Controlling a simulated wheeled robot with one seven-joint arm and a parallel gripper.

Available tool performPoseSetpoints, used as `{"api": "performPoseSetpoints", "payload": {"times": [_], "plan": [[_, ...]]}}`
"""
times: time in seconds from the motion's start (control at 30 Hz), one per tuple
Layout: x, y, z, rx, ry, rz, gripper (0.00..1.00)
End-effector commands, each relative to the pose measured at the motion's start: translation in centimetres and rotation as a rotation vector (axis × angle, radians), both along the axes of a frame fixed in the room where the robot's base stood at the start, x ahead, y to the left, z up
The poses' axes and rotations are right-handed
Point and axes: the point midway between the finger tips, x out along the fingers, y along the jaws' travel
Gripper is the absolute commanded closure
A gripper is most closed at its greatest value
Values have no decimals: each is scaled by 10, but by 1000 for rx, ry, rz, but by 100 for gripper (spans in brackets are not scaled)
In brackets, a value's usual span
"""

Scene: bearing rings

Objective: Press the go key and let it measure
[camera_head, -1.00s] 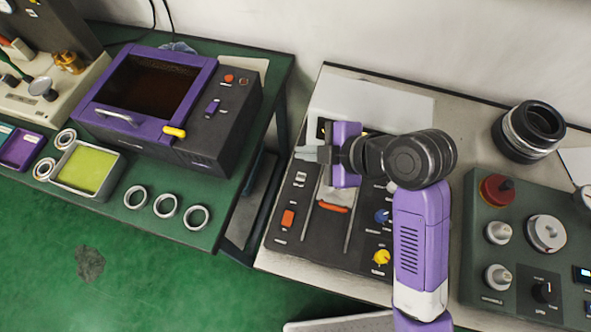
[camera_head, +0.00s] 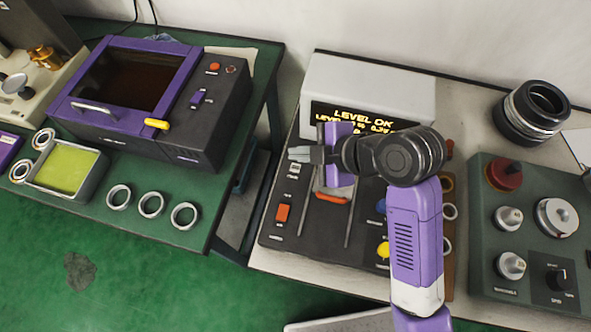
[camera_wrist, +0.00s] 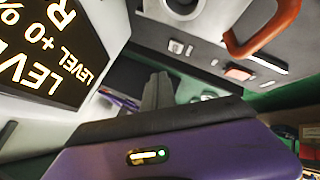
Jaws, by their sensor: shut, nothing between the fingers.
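The measuring machine has a white housing (camera_head: 372,84) with a lit display (camera_head: 362,114) reading "LEVEL OK" in amber. The display also shows in the wrist view (camera_wrist: 45,45). Its dark sloping panel (camera_head: 318,228) carries an orange key (camera_head: 283,213), a small pale key (camera_head: 294,167), an orange-red handle (camera_head: 331,198) and a yellow knob (camera_head: 384,249). Key labels are too small to read, so I cannot tell which is the go key. My gripper (camera_head: 292,155) is shut and empty near the panel's upper left. Its fingers (camera_wrist: 158,92) show in the wrist view; contact is unclear.
Right of my arm, pale rings (camera_head: 449,212) lie on a brown tray, partly hidden. A green control box (camera_head: 530,230) and a black cylindrical part (camera_head: 530,110) stand farther right. On the left green bench are a purple-framed oven (camera_head: 130,80) and several rings (camera_head: 151,205).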

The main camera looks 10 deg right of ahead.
Motion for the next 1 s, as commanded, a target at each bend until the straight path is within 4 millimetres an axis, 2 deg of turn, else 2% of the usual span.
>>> {"api": "performPoseSetpoints", "payload": {"times": [0.03, 0.27, 1.0], "plan": [[0, 0, -14, 0, 1, -1, 100], [0, 0, -31, 1, 1, -1, 100], [0, 0, -32, 0, 1, -1, 100]]}}
